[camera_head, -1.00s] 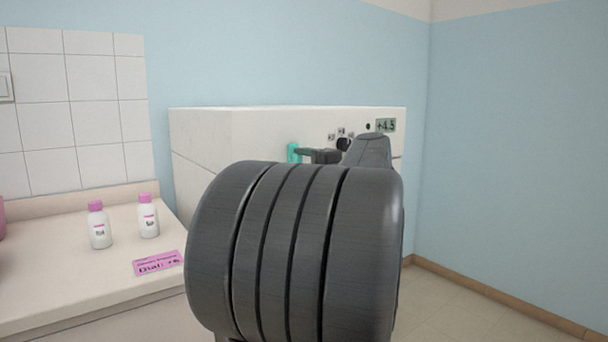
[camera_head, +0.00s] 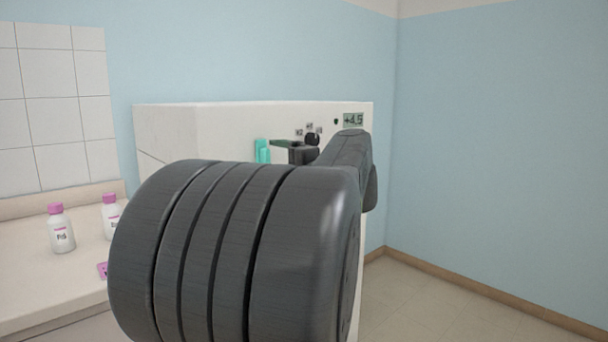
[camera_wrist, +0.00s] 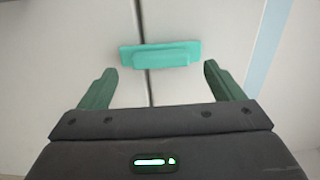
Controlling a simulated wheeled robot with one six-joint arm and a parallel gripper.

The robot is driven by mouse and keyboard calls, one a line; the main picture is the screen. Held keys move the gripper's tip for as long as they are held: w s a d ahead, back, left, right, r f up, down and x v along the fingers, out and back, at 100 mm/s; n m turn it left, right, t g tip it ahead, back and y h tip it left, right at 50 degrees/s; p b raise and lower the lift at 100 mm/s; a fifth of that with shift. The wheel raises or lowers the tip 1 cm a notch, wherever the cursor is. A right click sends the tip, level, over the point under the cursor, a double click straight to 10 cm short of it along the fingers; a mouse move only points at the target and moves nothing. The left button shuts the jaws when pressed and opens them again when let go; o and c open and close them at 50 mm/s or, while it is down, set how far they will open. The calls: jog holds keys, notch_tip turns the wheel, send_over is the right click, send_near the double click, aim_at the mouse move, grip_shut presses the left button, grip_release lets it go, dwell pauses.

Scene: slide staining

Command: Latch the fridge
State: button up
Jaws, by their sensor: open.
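The fridge (camera_head: 228,122) is a white box standing against the blue wall, with a small display reading about 4.5 at its upper right. A teal latch (camera_head: 262,151) sits on its front; in the wrist view the latch (camera_wrist: 160,55) lies across the dark vertical seam between two white panels. My gripper (camera_wrist: 154,80) is open and empty in the wrist view, its two green fingers on either side of the seam, just short of the latch. No contact shows. In the head view my gripper (camera_head: 290,148) is beside the latch, and my arm hides most of the fridge front.
A counter (camera_head: 30,275) stands at the left with two white bottles with pink caps, one at the front (camera_head: 61,232) and one (camera_head: 111,216) partly hidden by my arm. The floor (camera_head: 430,300) at the right is clear.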

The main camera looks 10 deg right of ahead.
jog(key=v, duration=1.1)
jog(key=shift+p, duration=0.35)
jog(key=shift+w+a, duration=0.1)
jog(key=x, duration=1.3)
jog(key=shift+w+a+b, duration=0.2)
jog(key=shift+w+b, duration=0.15)
jog(key=shift+b, duration=0.1)
jog(key=shift+s+d, duration=0.1)
